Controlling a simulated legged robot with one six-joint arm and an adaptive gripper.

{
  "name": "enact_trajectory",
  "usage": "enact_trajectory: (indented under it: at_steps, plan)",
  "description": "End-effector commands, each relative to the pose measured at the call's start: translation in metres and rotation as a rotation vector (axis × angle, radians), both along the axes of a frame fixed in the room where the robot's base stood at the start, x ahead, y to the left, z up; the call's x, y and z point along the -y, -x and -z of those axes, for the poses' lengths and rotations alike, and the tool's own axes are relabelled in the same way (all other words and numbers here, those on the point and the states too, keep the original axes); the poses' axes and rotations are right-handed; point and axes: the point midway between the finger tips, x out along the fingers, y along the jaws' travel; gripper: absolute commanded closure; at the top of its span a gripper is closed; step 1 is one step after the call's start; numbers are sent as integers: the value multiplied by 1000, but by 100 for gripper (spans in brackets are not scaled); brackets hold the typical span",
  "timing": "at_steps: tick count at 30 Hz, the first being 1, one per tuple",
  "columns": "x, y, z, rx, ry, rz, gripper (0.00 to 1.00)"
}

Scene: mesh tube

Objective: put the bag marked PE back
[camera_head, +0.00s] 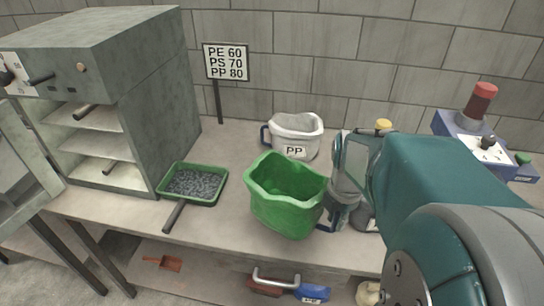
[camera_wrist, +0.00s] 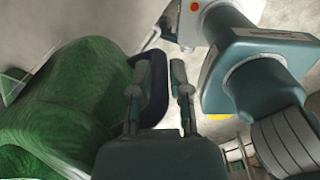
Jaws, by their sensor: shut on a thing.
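A green open-topped bag (camera_head: 290,205) is at the middle of the bench, tilted; no marking on it shows. It fills the left of the wrist view (camera_wrist: 60,105), with its dark loop handle (camera_wrist: 158,85) on the side toward me. My gripper (camera_head: 343,200) is at the bag's right side, shut on that handle; the fingers (camera_wrist: 160,92) show on both sides of part of the loop. Whether the bag's base touches the bench is unclear. A white bag marked PP (camera_head: 297,131) stands behind it. No bag with a readable PE mark is in view.
A sign (camera_head: 226,63) reads PE 60, PS 70, PP 80. A grey oven (camera_head: 160,90) stands open at left, beside a green tray (camera_head: 221,180) of dark granules. A blue control box (camera_head: 460,128) is at right. A blue item (camera_head: 312,292) lies below the bench.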

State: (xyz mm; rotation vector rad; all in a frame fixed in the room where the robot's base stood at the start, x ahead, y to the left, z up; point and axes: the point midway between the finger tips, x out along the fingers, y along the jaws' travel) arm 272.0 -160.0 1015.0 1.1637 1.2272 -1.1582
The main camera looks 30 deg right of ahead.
Motion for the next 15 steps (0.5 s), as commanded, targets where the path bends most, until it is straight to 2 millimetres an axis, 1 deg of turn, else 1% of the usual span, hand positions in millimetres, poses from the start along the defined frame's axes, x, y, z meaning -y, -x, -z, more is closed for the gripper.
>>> enact_trajectory:
  at_steps: [1,8,15]
  plan:
    - [5,-8,5,-3,-2,0,100]
    - [24,-40,24,-3,-2,0,100]
    - [38,-65,59,-2,-2,0,100]
